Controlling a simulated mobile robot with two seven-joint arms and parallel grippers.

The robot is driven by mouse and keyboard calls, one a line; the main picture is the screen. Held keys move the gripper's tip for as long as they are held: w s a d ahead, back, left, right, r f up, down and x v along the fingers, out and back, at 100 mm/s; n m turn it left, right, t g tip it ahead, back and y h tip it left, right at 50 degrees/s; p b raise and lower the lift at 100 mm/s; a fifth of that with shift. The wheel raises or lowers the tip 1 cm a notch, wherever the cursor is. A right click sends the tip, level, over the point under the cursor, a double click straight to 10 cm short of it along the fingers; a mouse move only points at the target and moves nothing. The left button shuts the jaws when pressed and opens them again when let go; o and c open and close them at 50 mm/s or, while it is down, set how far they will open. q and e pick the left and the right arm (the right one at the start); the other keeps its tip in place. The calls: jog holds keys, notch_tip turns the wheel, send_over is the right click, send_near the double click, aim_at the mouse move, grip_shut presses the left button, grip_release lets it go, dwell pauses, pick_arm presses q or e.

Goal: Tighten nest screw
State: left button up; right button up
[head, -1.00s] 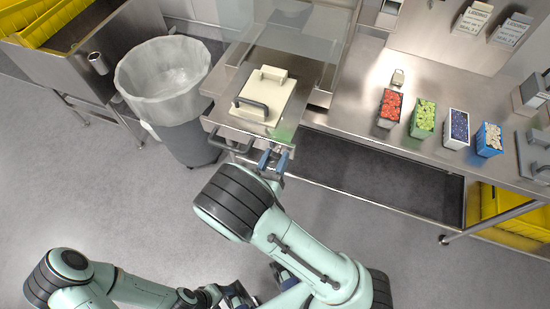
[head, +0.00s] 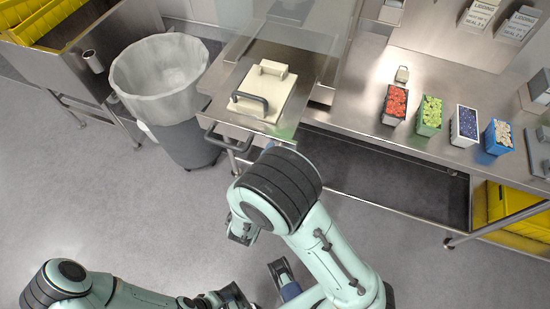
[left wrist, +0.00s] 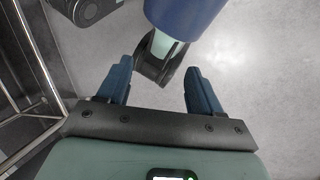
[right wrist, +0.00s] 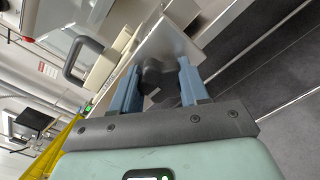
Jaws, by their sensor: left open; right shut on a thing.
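A dark lobed knob, apparently the nest screw (right wrist: 156,80), sits at the edge of a steel plate (right wrist: 168,42) in the right wrist view. My right gripper (right wrist: 158,70) has its blue fingers on either side of it and is shut on it. In the head view my right wrist hides the knob and fingers below the plate's front edge. The cream nest block (head: 264,90) with a black handle (head: 250,102) lies on that plate. My left gripper (left wrist: 158,68) is open and empty, well away from the nest, over the floor.
A lined waste bin (head: 165,100) stands left of the plate. A clear panel (head: 290,45) is behind the block. Several small boxes, including a red-filled one (head: 395,104), stand on the steel bench (head: 350,110) to the right. A lower shelf (head: 400,170) runs beneath.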

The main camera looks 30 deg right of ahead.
jog(key=m+b, duration=0.3)
jog(key=m, duration=0.1)
jog(key=shift+f+m, duration=0.15)
jog(key=shift+m, duration=0.15)
pick_arm(q)
jog(key=w+a+f+n+t+y+b, duration=0.15)
jog(key=w+a+f+t+b, duration=0.35)
jog(key=w+f+b, duration=0.6)
pick_arm(e)
jog(key=m+p, duration=0.2)
jog(key=m, duration=0.6)
jog(key=shift+m+b, duration=0.3)
jog(key=shift+m, duration=0.4)
pick_arm(q)
jog(key=shift+s+a+f+g, duration=0.15)
jog(key=shift+s+f+g, duration=0.25)
jog(key=shift+f, duration=0.35)
jog(key=shift+s+a+f+g, duration=0.15)
jog(key=shift+s+f+g, duration=0.2)
jog(key=shift+s+f, duration=0.25)
jog(key=shift+s+a+f+g, duration=0.15)
jog(key=shift+s+f+g, duration=0.2)
jog(key=shift+f, duration=0.5)
pick_arm(e)
jog(key=o, duration=1.1)
jog(key=shift+c, duration=0.2)
jog(key=shift+a, duration=0.1)
